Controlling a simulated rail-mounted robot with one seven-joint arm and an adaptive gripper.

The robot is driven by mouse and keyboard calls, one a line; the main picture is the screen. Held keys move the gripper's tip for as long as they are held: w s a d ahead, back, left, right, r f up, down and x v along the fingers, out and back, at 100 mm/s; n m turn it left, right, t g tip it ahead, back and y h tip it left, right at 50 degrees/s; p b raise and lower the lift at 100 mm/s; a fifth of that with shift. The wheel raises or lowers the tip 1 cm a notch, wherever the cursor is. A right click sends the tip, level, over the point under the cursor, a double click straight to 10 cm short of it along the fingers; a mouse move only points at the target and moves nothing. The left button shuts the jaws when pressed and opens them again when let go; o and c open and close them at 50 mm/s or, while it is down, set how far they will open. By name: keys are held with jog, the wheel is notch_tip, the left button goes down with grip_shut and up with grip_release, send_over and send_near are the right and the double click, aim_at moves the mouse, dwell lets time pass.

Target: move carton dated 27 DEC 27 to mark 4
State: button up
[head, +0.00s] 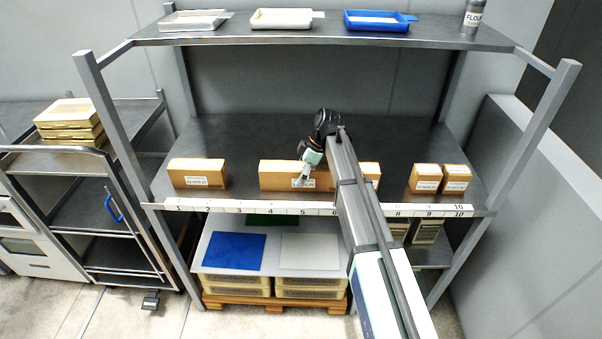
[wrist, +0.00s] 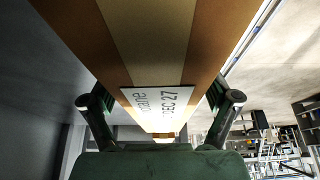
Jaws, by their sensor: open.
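My gripper (head: 309,164) is at a long brown carton (head: 278,174) in the middle of the shelf, behind marks 4 to 6. In the wrist view my gripper (wrist: 160,98) is open, with one finger on each side of a carton (wrist: 205,40). Its white label (wrist: 160,108) ends in "DEC 27"; the day is not clear. Whether the fingers touch the carton cannot be told. Mark 4 (head: 271,208) is on the white numbered strip along the shelf's front edge. My arm hides mark 7 and part of the carton row.
Another long carton (head: 197,172) stands at the left, behind marks 1 and 2. A carton end (head: 371,172) shows right of my arm. Two small cartons (head: 425,178) (head: 456,178) stand near marks 9 and 10. An upper shelf (head: 330,33) with trays is above. Bare shelf lies around mark 3.

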jog(key=b+v, duration=0.2)
jog(key=v, duration=1)
jog(key=shift+r, duration=0.1)
jog(key=shift+b, duration=0.3)
